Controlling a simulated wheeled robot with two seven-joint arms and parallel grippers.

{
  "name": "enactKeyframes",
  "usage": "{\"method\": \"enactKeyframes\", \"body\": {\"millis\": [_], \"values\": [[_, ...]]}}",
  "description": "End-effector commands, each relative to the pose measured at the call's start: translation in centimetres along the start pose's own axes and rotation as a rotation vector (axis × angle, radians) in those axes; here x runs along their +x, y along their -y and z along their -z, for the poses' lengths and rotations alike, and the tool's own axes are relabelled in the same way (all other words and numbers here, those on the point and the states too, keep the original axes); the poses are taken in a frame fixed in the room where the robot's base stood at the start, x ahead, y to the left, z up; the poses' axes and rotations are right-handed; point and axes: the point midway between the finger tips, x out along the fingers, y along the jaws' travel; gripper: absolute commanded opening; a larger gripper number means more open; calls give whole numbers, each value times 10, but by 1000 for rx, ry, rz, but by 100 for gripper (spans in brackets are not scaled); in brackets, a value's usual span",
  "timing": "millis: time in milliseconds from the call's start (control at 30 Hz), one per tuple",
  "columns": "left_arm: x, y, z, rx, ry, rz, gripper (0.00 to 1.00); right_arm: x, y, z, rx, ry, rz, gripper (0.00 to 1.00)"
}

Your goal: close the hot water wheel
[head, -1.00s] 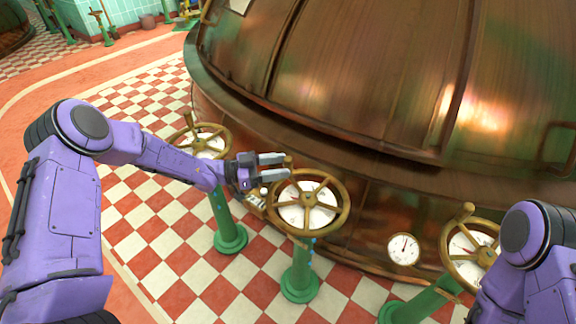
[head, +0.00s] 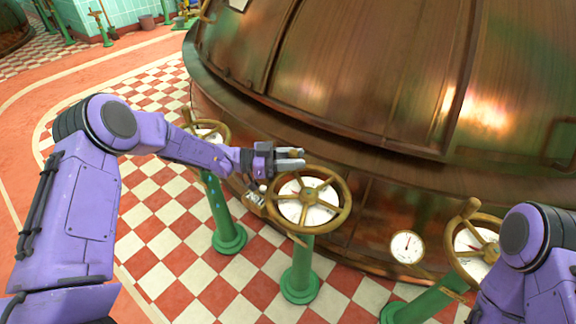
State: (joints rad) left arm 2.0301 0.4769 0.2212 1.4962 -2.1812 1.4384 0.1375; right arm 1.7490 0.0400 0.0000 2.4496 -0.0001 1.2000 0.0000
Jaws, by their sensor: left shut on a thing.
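A brass handwheel (head: 343,215) with several spokes stands in the middle on a green post (head: 300,270), with a white dial behind its spokes. My left gripper (head: 293,158) is at the far upper-left part of this wheel's rim. It is shut on the wheel's handle, which is mostly hidden between the fingers. I cannot read which wheel is marked hot water. My right arm shows only at the lower right edge, and its gripper is out of view.
A second brass wheel (head: 224,130) on a green post is behind my left forearm. A third wheel (head: 446,240) stands at the right, partly behind my right arm. A round gauge (head: 406,247) sits between. The large copper kettle (head: 350,80) fills the back. Checkered floor is clear at left.

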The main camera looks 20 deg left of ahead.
Motion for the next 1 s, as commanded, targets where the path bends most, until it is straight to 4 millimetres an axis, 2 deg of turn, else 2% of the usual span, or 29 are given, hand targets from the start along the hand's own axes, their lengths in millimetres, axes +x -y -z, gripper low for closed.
{"method": "enactKeyframes", "body": {"millis": [100, 367, 400, 433, 767, 1000], "values": [[8, 3, 0, 1, 2, 1, 0, 3, 0, -1, 0, 0, 0, 43], [9, 4, 1, 1, 0, 3, 0, 2, 0, -1, 0, 0, 0, 43], [9, 4, 1, 1, 0, 3, 43, 2, 0, -1, 0, 0, 0, 43], [9, 4, 1, 1, 0, 3, 52, 2, 0, -1, 0, 0, 0, 43], [4, 4, 1, 0, 0, 5, 52, 2, 0, 0, 0, -1, 0, 43], [-40, 4, 1, 0, 0, 6, 52, 0, 0, 0, 0, -1, 0, 43]]}}
